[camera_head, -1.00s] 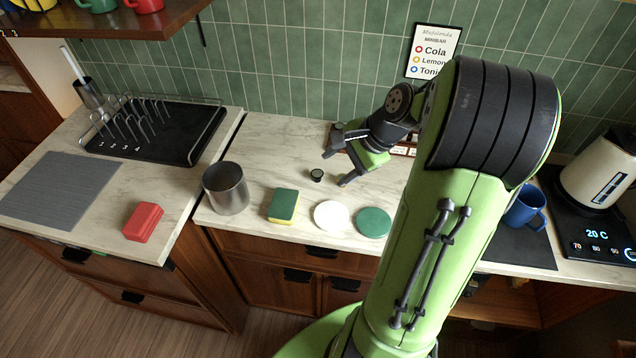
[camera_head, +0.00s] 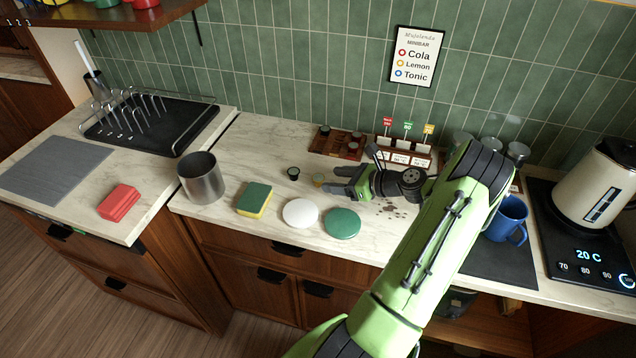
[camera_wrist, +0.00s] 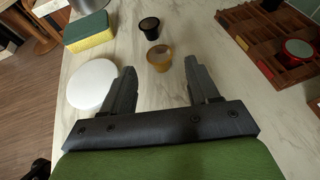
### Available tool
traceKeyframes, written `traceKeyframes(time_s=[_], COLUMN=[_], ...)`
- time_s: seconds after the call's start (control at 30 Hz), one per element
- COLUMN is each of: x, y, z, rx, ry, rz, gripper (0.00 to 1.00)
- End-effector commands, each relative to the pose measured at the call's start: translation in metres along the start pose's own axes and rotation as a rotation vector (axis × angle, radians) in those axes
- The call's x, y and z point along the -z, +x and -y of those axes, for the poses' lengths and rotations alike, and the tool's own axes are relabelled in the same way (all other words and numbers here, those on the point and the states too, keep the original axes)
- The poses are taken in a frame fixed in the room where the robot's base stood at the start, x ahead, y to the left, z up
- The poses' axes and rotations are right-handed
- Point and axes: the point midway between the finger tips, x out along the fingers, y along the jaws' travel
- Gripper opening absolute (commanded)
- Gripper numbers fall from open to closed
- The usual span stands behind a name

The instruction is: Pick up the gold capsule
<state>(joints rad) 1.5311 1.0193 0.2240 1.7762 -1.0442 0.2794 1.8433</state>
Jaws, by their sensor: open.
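The gold capsule (camera_wrist: 159,58) stands on the marble counter in the wrist view, just beyond the fingertips and between their lines. It also shows in the head view (camera_head: 318,179) at the tips of my fingers. My gripper (camera_wrist: 161,78) is open and empty, with one finger to each side of the capsule's line. In the head view my gripper (camera_head: 340,180) lies low over the counter, pointing left. A black capsule (camera_wrist: 149,27) stands a little beyond the gold one, and it also shows in the head view (camera_head: 293,173).
A white disc (camera_head: 300,213), a green disc (camera_head: 342,223), a sponge (camera_head: 253,199) and a metal canister (camera_head: 201,178) stand along the front. A wooden capsule tray (camera_head: 338,143) lies behind my gripper. Dark spots (camera_head: 396,207) mark the counter. A blue mug (camera_head: 507,219) stands right.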

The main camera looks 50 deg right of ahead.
Motion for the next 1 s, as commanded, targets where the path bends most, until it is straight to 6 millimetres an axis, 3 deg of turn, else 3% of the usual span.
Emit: traceKeyframes(time_s=[0.3,0.6,0.9,1.0], x=[0.001,0.000,0.000,0.000], y=[0.051,0.059,0.059,0.059], z=[-0.001,0.000,0.000,0.000], rx=[-0.004,0.000,0.000,0.000], ry=[-0.003,-0.001,-0.001,-0.001], rz=[0.000,-0.001,-0.001,-0.001], gripper=[0.60,0.58,0.12,0.09])
